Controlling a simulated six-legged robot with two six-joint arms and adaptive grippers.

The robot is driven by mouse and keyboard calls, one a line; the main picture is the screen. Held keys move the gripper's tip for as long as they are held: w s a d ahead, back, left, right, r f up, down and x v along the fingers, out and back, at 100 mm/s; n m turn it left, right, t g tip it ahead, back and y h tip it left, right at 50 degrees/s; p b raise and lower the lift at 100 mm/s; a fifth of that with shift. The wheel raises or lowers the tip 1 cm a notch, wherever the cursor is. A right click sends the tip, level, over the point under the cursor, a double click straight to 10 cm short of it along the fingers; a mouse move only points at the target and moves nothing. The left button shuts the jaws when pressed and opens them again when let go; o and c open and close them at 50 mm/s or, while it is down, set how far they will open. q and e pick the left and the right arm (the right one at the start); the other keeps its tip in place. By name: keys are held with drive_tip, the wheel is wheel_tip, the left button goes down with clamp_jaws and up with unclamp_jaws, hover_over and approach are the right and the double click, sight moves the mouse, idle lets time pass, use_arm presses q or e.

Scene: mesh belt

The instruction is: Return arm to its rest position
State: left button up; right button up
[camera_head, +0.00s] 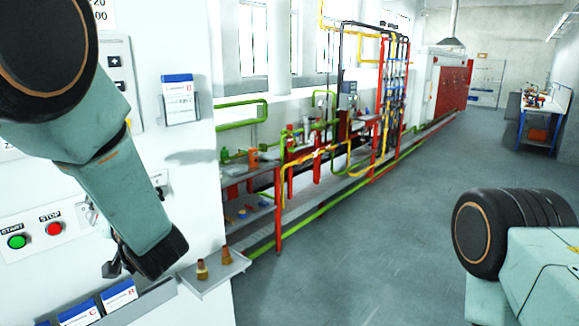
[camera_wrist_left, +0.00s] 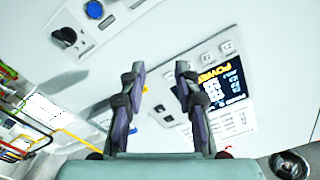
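My left arm (camera_head: 115,185) comes in from the upper left in the head view and hangs down in front of a white control cabinet (camera_head: 185,150). My left gripper (camera_head: 112,262) shows only partly there, dark and small, below the red stop button. In the left wrist view my left gripper (camera_wrist_left: 160,72) is open, with a clear gap between its two dark fingers and nothing between them. The white cabinet panel fills most of that view beyond the fingers. My right arm (camera_head: 515,240) shows at the lower right of the head view. Its gripper is outside the picture.
The cabinet carries a green start button (camera_head: 17,241), a red stop button (camera_head: 54,229) and card holders (camera_head: 180,105). A small shelf (camera_head: 215,275) holds two brownish cones. A black knob (camera_wrist_left: 65,36) and blue button (camera_wrist_left: 94,9) show in the wrist view. Open floor (camera_head: 370,235) lies centrally.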

use_arm(q)
drive_tip(key=s+d+f+m+g+h+b, duration=0.1)
drive_tip(key=s+d+f+h+b, duration=0.2)
drive_tip(key=f, duration=0.7)
drive_tip(key=s+d+f+m+h+b, duration=0.15)
drive_tip(key=f+h, duration=0.25)
drive_tip(key=f, duration=0.7)
drive_tip(key=s+d+f+g+h+b, duration=0.1)
drive_tip(key=s+d+f+h+b, duration=0.25)
drive_tip(key=f, duration=0.65)
drive_tip(key=s+d+f+g+h+b, duration=0.1)
drive_tip(key=s+f+g+b, duration=0.3)
drive_tip(key=s+f, duration=1.2)
drive_tip(key=s+d+f+g+h+b, duration=0.2)
drive_tip(key=s+d+f+g+b, duration=0.2)
drive_tip(key=s+f+b, duration=0.9)
drive_tip(key=s+f+m+g, duration=0.1)
drive_tip(key=s+f, duration=0.2)
drive_tip(key=f, duration=0.2)
drive_tip(key=shift+g, duration=0.3)
use_arm(e)
wheel_tip(320, 180, down, 25)
drive_tip(key=shift+d, duration=0.15)
use_arm(q)
drive_tip(key=shift+s+a, duration=0.1)
drive_tip(key=shift+f, duration=0.1)
use_arm(e)
drive_tip(key=shift+w, duration=0.1)
